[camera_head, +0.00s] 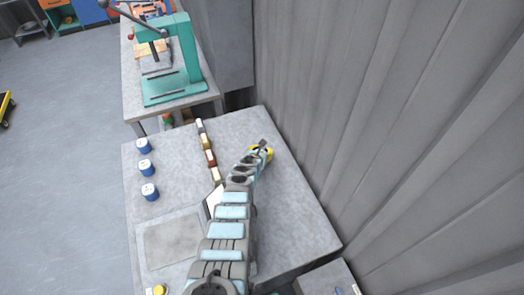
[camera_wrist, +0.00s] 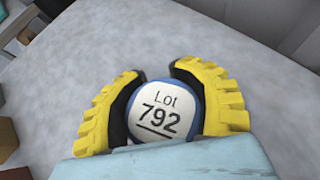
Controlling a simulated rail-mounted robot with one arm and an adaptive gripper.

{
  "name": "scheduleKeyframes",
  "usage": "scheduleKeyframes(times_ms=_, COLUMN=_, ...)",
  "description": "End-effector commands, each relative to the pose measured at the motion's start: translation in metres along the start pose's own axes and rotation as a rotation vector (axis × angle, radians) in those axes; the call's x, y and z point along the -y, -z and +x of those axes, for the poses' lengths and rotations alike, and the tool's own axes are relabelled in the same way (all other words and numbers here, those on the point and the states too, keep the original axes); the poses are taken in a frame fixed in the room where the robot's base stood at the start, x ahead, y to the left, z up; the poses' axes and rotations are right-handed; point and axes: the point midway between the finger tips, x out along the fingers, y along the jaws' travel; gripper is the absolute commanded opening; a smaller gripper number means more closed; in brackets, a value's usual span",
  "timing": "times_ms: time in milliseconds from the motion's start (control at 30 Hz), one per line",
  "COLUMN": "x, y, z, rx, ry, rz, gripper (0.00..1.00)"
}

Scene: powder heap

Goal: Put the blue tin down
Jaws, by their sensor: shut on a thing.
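In the wrist view, the yellow-padded fingers of my gripper (camera_wrist: 157,75) are shut around a blue tin (camera_wrist: 165,115). Its round white top reads "Lot 792", and a blue rim shows around it. The lower part of the tin is hidden by my wrist. In the head view, my gripper (camera_head: 262,153) is over the far right part of the grey table (camera_head: 285,205), near the wall. The held tin cannot be made out there. I cannot tell whether it touches the table.
Three blue-and-white tins (camera_head: 146,168) stand along the table's left edge. A row of several small coloured blocks or jars (camera_head: 210,158) runs down the middle. A square grey plate (camera_head: 170,240) lies front left. A teal press (camera_head: 185,60) stands on another table behind. A grey wall (camera_head: 350,100) rises at right.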

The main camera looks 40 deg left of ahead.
Motion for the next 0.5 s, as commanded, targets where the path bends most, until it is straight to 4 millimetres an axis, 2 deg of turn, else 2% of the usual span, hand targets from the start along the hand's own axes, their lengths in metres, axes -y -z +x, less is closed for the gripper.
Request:
scheduleKeyframes(times_ms=33, x=-0.0001, y=0.0022, z=0.0015, rx=0.0, ry=0.0, rz=0.0, gripper=0.0)
scheduleKeyframes(times_ms=67, x=-0.0001, y=0.0015, z=0.0011, rx=0.0, ry=0.0, rz=0.0, gripper=0.37)
scheduleKeyframes(times_ms=167, x=-0.0001, y=0.0012, z=0.0008, rx=0.0, ry=0.0, rz=0.0, gripper=0.66)
scheduleKeyframes(times_ms=200, x=-0.0001, y=0.0012, z=0.0008, rx=0.0, ry=0.0, rz=0.0, gripper=0.71)
scheduleKeyframes(times_ms=500, x=0.0, y=0.0005, z=0.0002, rx=0.0, ry=0.0, rz=0.0, gripper=0.71)
